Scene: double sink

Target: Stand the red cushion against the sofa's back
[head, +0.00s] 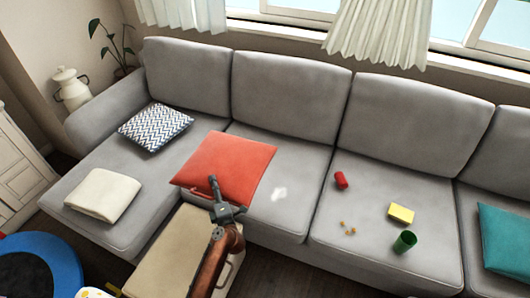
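The red cushion (235,160) lies on the sofa seat, left of the middle, apart from the sofa's back (290,92). It looks roughly flat. My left gripper (215,190) is at the cushion's front edge, with a dark finger over its top face. The other finger is not clearly visible, so I cannot tell whether the gripper is shut on the cushion. My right gripper is not in view.
A zigzag-patterned cushion (155,126) and a folded cream cloth (103,194) lie left. A beige box (180,250) stands in front.

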